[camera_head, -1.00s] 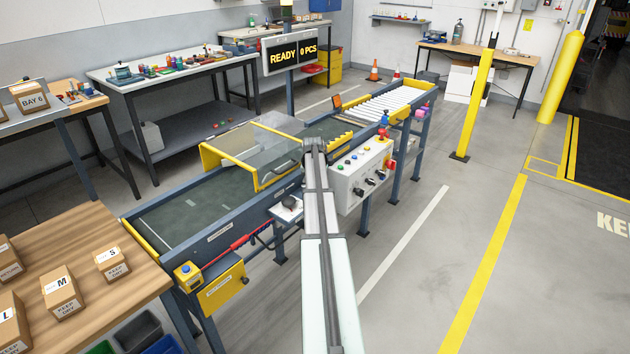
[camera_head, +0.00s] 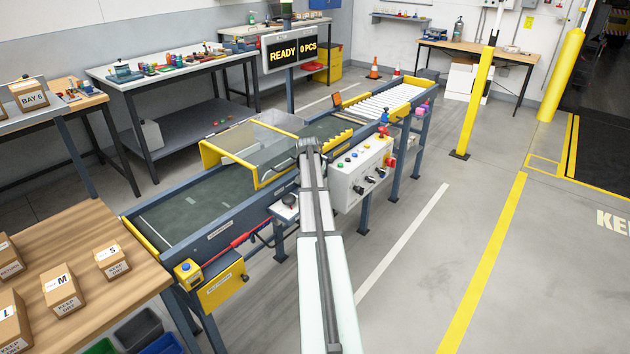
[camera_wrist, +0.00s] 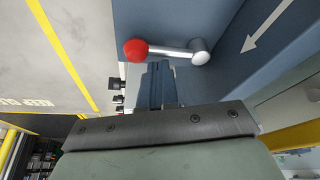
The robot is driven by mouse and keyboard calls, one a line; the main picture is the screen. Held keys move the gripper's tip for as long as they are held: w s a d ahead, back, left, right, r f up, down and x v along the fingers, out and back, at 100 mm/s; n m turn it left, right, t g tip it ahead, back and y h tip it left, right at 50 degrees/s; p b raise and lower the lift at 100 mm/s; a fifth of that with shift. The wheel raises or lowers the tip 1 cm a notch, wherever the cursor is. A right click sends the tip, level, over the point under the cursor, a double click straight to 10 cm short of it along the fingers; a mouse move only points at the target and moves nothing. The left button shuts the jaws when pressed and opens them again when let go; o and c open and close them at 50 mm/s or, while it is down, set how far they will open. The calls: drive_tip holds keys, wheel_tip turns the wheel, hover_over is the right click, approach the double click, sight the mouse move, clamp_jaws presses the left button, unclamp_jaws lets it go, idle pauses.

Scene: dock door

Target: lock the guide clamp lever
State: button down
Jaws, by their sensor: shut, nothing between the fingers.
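The guide clamp lever (camera_wrist: 168,52) shows in the wrist view as a short metal rod with a red ball knob at its left end and a round silver pivot at its right end. It lies nearly level in that picture, against the blue side of the conveyor (camera_wrist: 180,20). My gripper (camera_wrist: 157,68) is shut and empty, its fingertips just below the rod in the wrist view. Whether they touch it I cannot tell. In the head view my arm's end (camera_head: 308,146) is at the conveyor's near side and hides the lever and the fingers.
A white control box (camera_head: 358,175) with buttons and knobs stands right of my arm. A yellow-framed clear guard (camera_head: 250,145) covers the belt on the left. A white arrow (camera_wrist: 268,25) marks the blue panel.

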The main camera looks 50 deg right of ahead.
drive_tip(key=shift+s+a, duration=0.1)
drive_tip(key=shift+a, duration=0.25)
idle(0.5)
